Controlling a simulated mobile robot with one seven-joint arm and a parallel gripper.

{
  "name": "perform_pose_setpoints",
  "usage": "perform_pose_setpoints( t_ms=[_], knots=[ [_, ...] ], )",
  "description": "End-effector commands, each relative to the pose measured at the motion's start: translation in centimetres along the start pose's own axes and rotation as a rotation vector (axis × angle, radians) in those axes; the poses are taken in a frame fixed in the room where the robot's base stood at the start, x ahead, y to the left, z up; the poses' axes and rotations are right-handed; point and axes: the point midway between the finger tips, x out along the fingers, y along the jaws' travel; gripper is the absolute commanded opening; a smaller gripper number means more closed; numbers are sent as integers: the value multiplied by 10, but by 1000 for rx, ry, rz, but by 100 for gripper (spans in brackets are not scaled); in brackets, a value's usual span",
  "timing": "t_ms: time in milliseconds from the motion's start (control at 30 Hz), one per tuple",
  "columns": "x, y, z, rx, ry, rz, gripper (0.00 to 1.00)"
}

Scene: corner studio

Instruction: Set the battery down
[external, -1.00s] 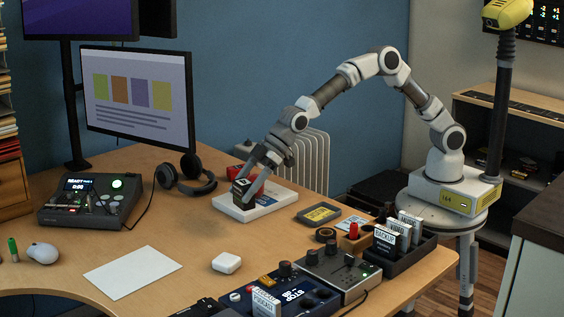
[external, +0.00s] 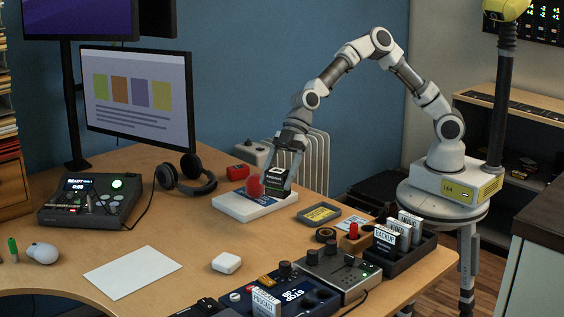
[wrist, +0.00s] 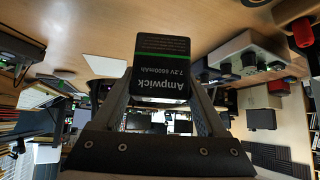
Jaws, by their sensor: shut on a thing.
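A red ball (external: 255,187) is on the white box, just left of the battery. A red object (external: 237,172) lies behind it. Headphones (external: 187,178) lie to the left.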

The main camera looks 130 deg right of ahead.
Motion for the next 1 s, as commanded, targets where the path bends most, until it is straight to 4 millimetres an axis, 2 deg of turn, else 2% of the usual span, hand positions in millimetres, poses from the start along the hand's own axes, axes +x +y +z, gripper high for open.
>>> perform_pose_setpoints(
  t_ms=[133, 233, 700, 800, 1000],
  knots=[
    [-3, -16, -5, -52, 15, -43, 0],
    [5, -25, -7, -67, 18, -54, 0],
    [92, -81, -18, -68, 19, -53, 0],
    [104, -88, -20, -66, 19, -53, 0],
    [112, -92, -19, -63, 18, -51, 0]
  ],
)
